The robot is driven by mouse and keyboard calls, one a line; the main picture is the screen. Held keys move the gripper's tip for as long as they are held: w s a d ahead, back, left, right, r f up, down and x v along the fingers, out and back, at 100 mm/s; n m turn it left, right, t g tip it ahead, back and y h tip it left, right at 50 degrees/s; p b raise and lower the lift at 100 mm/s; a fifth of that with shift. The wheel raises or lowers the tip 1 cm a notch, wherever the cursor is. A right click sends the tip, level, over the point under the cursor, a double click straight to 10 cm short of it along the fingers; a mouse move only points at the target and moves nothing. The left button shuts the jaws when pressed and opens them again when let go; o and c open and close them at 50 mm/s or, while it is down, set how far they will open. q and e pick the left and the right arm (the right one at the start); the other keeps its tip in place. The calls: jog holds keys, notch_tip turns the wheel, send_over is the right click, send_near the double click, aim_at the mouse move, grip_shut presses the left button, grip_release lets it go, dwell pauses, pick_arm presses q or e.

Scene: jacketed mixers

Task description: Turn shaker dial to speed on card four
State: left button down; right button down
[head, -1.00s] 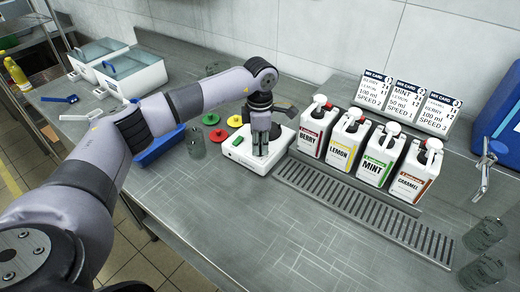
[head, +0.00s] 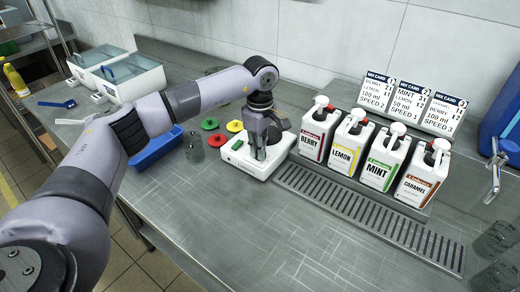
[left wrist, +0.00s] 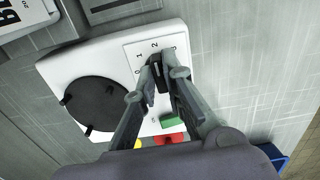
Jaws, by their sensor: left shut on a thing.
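The white shaker (head: 236,160) stands on the steel bench below my left gripper (head: 260,155). In the left wrist view, the shaker (left wrist: 60,68) has a round black platform (left wrist: 92,105), a panel with a number scale and a green button (left wrist: 174,122). My left gripper (left wrist: 160,76) is shut on the dark dial (left wrist: 159,72) on that panel; the fingers hide part of it, and its exact setting is hard to tell. Three mix cards stand at the back: a left card (head: 375,92) reading speed 2, a middle card (head: 407,104) reading speed 1 and a right card (head: 441,115) reading speed 3. Their corner numbers are too small to read.
Several syrup bottles, including berry (head: 317,130) and caramel (head: 422,175), stand right of the shaker behind a drain grate (head: 370,212).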

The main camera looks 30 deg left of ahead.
pick_arm(q)
jog(key=shift+w+r, duration=0.1)
jog(key=shift+r, duration=0.05)
dwell(0.3)
jog(key=c, duration=1.7)
grip_release()
notch_tip(320, 180, up, 12)
jog(key=shift+f, duration=0.1)
